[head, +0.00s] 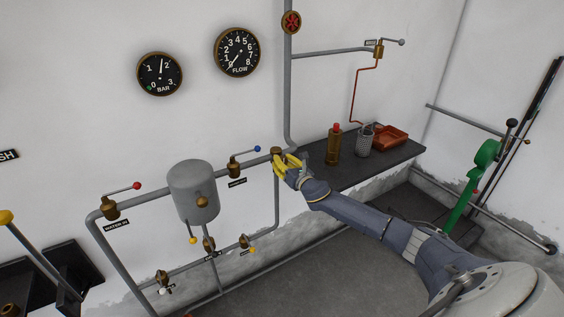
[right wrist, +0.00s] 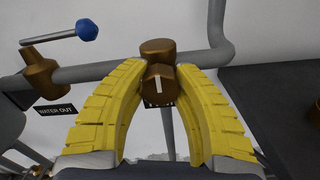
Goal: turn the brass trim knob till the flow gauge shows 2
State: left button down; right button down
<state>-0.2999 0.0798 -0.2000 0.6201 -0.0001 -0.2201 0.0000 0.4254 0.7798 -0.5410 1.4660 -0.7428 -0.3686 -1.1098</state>
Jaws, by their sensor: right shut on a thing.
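The brass trim knob (right wrist: 159,78) sits on the grey pipe, with a white mark pointing nearly straight up in the right wrist view. My right gripper (right wrist: 160,92) has its yellow fingers closed on both sides of the knob. In the head view the right gripper (head: 283,161) reaches the pipe corner and largely hides the knob. The flow gauge (head: 237,51) is a round black dial in a brass rim on the wall. My left gripper is out of view.
The blue-handled water-out valve (right wrist: 40,74) is left of the knob. The bar gauge (head: 160,74) hangs on the wall. A dark shelf (head: 350,170) to the right holds a brass bottle (head: 333,147), a mesh cup (head: 365,141) and an orange tray (head: 391,138).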

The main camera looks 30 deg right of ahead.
jog(key=shift+m, duration=0.3)
jog(key=m, duration=0.6)
jog(key=shift+r+m, duration=0.1)
jog(key=shift+m, duration=0.2)
jog(key=m, duration=0.6)
jog(key=shift+d, duration=0.15)
jog(key=shift+m, duration=0.4)
jog(key=c, duration=0.9)
grip_release()
jog(key=s, duration=1.2)
jog(key=shift+a, duration=0.2)
